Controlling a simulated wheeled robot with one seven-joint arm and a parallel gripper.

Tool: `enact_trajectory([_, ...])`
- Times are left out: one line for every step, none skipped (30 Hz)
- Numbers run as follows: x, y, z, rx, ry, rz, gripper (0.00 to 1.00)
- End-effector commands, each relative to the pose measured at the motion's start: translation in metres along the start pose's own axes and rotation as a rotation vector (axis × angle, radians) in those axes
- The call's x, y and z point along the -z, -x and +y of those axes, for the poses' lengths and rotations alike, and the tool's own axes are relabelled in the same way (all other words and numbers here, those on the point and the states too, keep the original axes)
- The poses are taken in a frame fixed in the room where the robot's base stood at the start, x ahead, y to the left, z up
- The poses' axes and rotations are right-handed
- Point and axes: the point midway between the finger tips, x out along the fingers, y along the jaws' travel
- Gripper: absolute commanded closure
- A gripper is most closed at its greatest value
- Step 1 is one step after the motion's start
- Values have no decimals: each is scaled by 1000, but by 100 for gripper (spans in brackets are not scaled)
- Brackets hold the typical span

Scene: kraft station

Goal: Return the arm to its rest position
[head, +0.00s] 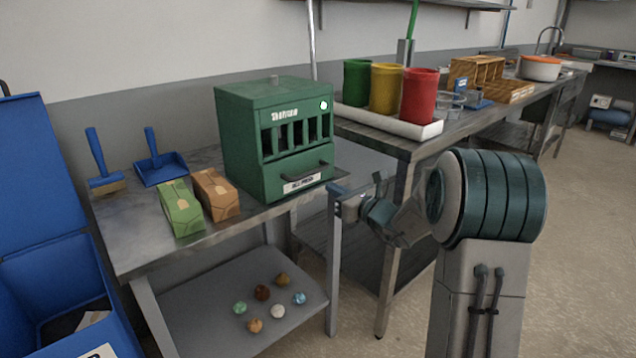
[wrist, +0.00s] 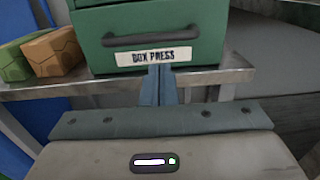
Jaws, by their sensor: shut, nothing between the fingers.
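My arm is folded at the right of the head view. My gripper (head: 338,190) points left, beside the front right corner of the metal table (head: 120,240). In the wrist view the two blue fingers of my gripper (wrist: 159,70) are together with nothing between them. Their tips appear just below the label of the green box press (wrist: 205,50). The press (head: 240,150) stands on the table with its drawer handle facing front. I cannot tell from these views how far the fingers are from it.
A green carton (head: 180,210) and a brown carton (head: 215,195) stand left of the press. A blue brush (head: 98,155) and dustpan (head: 160,168) lie behind them. A blue bin (head: 50,270) stands at far left. Several small balls lie on the lower shelf (head: 190,310). Floor at right is clear.

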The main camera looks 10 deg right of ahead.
Motion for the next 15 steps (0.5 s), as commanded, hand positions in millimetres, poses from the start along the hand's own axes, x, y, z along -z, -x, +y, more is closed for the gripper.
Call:
enact_trajectory([-2,11,2,-1,0,0,100])
enact_trajectory([-2,16,3,-4,0,1,100])
enact_trajectory([-1,23,4,-7,0,1,100])
enact_trajectory([-1,28,5,-8,0,2,100])
enact_trajectory([-1,32,5,-8,0,1,100])
enact_trajectory([-1,37,5,-8,1,1,100])
enact_trajectory([0,40,5,-8,0,2,100])
enact_trajectory([0,43,5,-9,0,2,100])
enact_trajectory([0,46,5,-10,0,1,100])
enact_trajectory([0,48,5,-11,0,1,100])
enact_trajectory([0,50,5,-11,0,1,100])
enact_trajectory([1,51,5,-11,0,1,100])
enact_trajectory([1,52,5,-11,0,1,100])
enact_trajectory([-3,52,9,-20,9,5,100])
enact_trajectory([-13,52,21,-55,44,21,100])
